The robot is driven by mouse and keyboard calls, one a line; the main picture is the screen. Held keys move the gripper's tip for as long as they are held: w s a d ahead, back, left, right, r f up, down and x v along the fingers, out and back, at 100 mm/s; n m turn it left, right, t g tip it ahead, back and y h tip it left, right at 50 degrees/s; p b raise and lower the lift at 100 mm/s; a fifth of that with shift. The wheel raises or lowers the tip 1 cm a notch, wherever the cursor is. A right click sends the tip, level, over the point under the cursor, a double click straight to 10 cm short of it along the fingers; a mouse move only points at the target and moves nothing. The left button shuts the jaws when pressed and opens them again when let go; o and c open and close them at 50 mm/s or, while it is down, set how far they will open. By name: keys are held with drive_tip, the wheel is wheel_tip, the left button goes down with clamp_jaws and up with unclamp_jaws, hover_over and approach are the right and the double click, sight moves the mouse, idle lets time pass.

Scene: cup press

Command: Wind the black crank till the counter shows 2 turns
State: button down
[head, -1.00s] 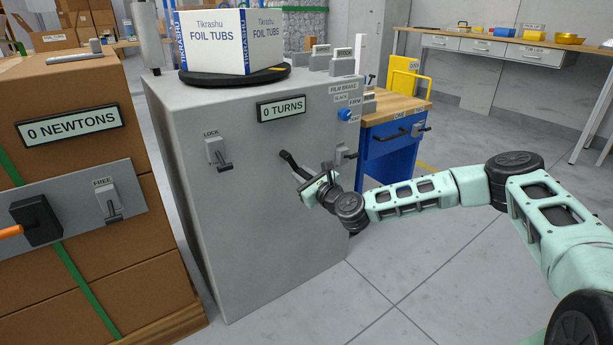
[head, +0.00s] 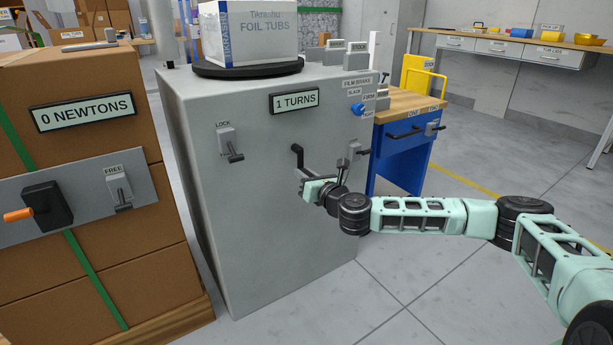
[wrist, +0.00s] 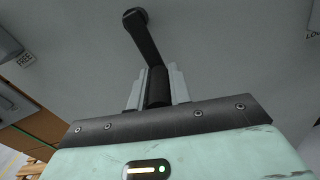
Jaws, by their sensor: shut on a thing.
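The black crank (head: 298,158) sits on the front of the grey machine (head: 265,220), its arm pointing down from the pivot. The counter (head: 294,100) on the same face reads 1 TURNS. My gripper (head: 305,179) is at the crank's lower end. In the wrist view the crank arm (wrist: 143,40) runs up to its pivot, and the dark handle (wrist: 158,86) sits between the two fingers. My gripper (wrist: 158,90) is shut on that handle. In the head view the gripper partly hides the handle.
A Foil Tubs box (head: 250,35), looking hazy, stands on a black turntable (head: 248,68) on the machine. A LOCK lever (head: 230,145) is left of the crank, another lever (head: 353,152) right. Stacked cartons (head: 90,260) stand at left. The floor in front is clear.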

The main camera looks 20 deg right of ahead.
drive_tip(key=c, duration=1.3)
unclamp_jaws()
drive_tip(key=p+v, duration=0.3)
drive_tip(key=v, duration=1.4)
drive_tip(key=shift+s+p, duration=0.25)
drive_tip(key=shift+p, duration=0.05)
